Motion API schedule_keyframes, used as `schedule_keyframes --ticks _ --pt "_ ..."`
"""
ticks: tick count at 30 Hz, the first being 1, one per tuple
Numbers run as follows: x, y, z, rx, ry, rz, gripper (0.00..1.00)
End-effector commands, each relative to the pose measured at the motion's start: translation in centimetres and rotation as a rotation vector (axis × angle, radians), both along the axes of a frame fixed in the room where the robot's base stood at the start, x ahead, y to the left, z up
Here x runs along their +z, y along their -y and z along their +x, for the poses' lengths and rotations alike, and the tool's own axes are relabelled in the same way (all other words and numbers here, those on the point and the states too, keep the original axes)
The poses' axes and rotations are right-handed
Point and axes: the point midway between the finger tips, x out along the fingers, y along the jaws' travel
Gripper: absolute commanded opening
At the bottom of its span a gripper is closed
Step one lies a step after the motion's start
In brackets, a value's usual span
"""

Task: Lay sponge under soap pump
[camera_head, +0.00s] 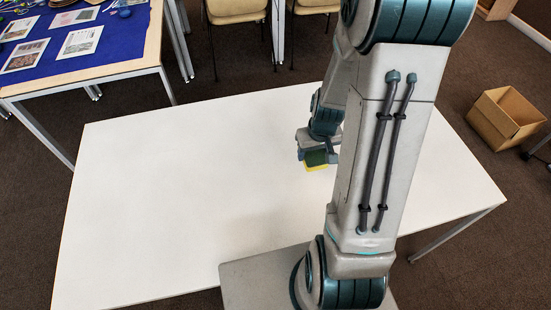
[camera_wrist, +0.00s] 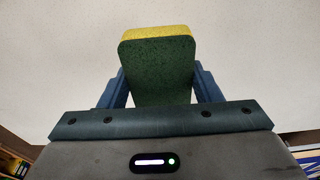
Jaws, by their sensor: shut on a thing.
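My gripper (camera_head: 303,151) is over the white table, partly behind my own arm in the head view. It is shut on the sponge (camera_head: 317,166), which has a green face and a yellow layer. In the wrist view, the sponge (camera_wrist: 157,66) sits between the two blue fingers of my gripper (camera_wrist: 160,85), its green face toward the camera and its yellow edge at the top. I cannot tell whether the sponge touches the table. No soap pump shows in either view; my arm hides part of the tabletop.
The white table (camera_head: 180,190) is bare wherever it shows, with wide free room on its left. A blue-covered table (camera_head: 115,45) with picture cards stands at the upper left. Chairs (camera_head: 236,10) stand behind, and an open cardboard box (camera_head: 505,118) sits on the floor at right.

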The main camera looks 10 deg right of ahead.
Motion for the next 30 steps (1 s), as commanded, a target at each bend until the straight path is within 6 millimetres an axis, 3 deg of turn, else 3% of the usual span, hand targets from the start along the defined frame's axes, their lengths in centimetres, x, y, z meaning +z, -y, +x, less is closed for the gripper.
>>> schedule_keyframes --ticks 5,16,21,26,30 --pt "-0.7 -0.3 -0.3 0.003 -0.002 0.001 0.37" --pt "-5.1 -6.1 4.6 0.008 -0.003 0.000 0.37" --pt "-6.5 -7.9 6.2 0.004 -0.001 -0.001 0.37" --pt "-7.1 -8.3 6.7 0.003 0.001 0.000 0.37" --pt "-8.8 -8.3 6.6 0.002 -0.001 0.000 0.37"
